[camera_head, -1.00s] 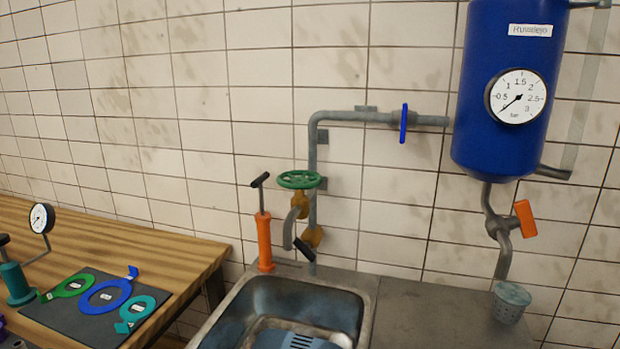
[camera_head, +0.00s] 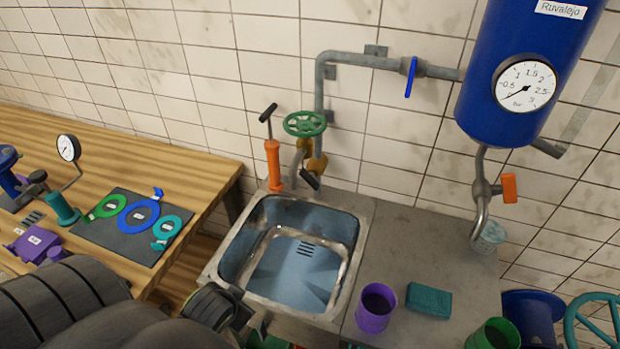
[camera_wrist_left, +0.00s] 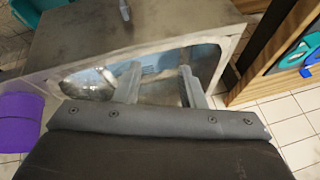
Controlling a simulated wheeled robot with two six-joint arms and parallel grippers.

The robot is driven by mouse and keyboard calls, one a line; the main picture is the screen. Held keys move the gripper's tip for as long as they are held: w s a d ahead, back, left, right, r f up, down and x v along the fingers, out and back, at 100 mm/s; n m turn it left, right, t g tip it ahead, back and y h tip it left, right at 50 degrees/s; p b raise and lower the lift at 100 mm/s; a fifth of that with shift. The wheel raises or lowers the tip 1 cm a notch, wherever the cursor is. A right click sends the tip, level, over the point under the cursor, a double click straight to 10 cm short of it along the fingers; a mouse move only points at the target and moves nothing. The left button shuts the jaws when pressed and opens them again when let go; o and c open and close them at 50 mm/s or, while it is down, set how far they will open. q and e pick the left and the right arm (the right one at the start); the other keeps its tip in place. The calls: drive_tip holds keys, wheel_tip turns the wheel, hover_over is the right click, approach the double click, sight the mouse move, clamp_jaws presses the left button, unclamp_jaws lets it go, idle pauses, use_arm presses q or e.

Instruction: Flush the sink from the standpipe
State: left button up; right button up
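The steel sink (camera_head: 290,255) has a slotted drain area in its basin. Behind it stands the grey standpipe (camera_head: 320,105), with a green handwheel (camera_head: 305,124) on an orange-yellow valve body, a curved spout and a small black lever (camera_head: 310,180). The pipe runs right through a blue-lever valve (camera_head: 411,76) towards the blue tank (camera_head: 530,60). No water stream shows. In the left wrist view my left gripper (camera_wrist_left: 160,82) is open and empty, its fingers apart against the sink (camera_wrist_left: 222,52). My left arm fills the lower left of the head view. My right gripper is not in view.
An orange hand pump (camera_head: 273,163) stands behind the sink. A purple cup (camera_head: 375,307), a teal sponge (camera_head: 428,300) and a green cup (camera_head: 494,335) sit on the counter. An orange-lever valve (camera_head: 509,187) hangs under the tank. The wooden bench (camera_head: 120,158) holds coloured rings and a gauge.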

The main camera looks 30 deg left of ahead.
use_arm(q)
drive_tip(key=w+a+r+m+t+y, duration=0.2)
drive_tip(key=w+a+r+t, duration=0.2)
drive_tip(key=w+a+r, duration=0.4)
drive_tip(key=w+d+r+m+t+h+p, duration=0.1)
drive_tip(key=w+r+m+t+h, duration=0.35)
drive_tip(key=r, duration=0.55)
drive_tip(key=w+d+r+m+t+h+p, duration=0.15)
drive_tip(key=w+r+m+h, duration=0.25)
drive_tip(key=w+r+m, duration=0.5)
drive_tip(key=n+b, duration=0.1)
drive_tip(key=b, duration=1)
approach(306, 135)
drive_tip(key=b+x, duration=0.1)
drive_tip(key=x, duration=0.4)
drive_tip(key=shift+w, duration=0.3)
drive_tip(key=shift+p+x, duration=0.5)
drive_tip(key=shift+x, duration=2.3)
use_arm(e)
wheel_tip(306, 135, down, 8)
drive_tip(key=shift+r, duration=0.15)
